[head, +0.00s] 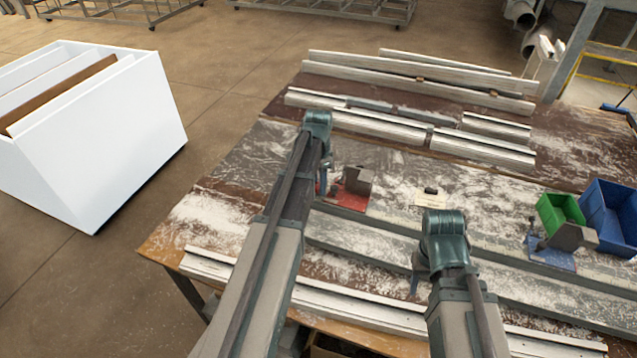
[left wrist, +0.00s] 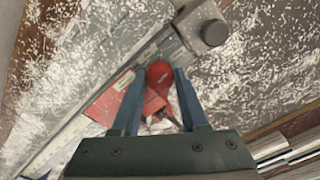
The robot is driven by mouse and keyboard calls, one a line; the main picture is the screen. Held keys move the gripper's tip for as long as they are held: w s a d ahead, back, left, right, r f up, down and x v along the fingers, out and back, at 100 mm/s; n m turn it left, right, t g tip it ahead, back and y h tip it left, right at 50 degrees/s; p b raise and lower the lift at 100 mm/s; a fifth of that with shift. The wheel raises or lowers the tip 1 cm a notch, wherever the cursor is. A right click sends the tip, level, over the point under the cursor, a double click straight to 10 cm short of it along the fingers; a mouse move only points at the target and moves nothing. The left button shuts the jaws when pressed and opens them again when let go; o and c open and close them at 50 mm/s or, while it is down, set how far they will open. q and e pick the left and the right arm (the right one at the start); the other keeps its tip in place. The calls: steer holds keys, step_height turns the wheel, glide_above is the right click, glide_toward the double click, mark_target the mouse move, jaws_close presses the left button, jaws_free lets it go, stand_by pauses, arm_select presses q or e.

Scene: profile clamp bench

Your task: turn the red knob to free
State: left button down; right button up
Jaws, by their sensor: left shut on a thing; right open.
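The red knob (left wrist: 159,72) sits between the two blue fingertips of my left gripper (left wrist: 158,78) in the left wrist view, and the gripper is shut on it. In the head view, the clamp's grey block (head: 357,180) shows just right of my left gripper (head: 323,190), and the knob is hidden there. My right gripper (head: 416,278) hangs above the front of the bench, apart from the clamps, with its fingers barely visible.
A second clamp with a blue base (head: 552,254) stands at the right, near a green bin (head: 562,211) and a blue bin (head: 612,215). A small card (head: 430,199) lies mid-bench. Several pale profiles (head: 420,75) lie at the back. A white box (head: 95,140) stands left.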

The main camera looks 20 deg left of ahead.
arm_select(q)
steer(key=n, duration=0.4)
steer(key=shift+n, duration=0.3)
steer(key=n, duration=0.3)
steer(key=shift+n, duration=0.3)
steer(key=n, duration=0.4)
steer(key=shift+n, duration=1.8)
steer(key=shift+c, duration=2.2)
jaws_free()
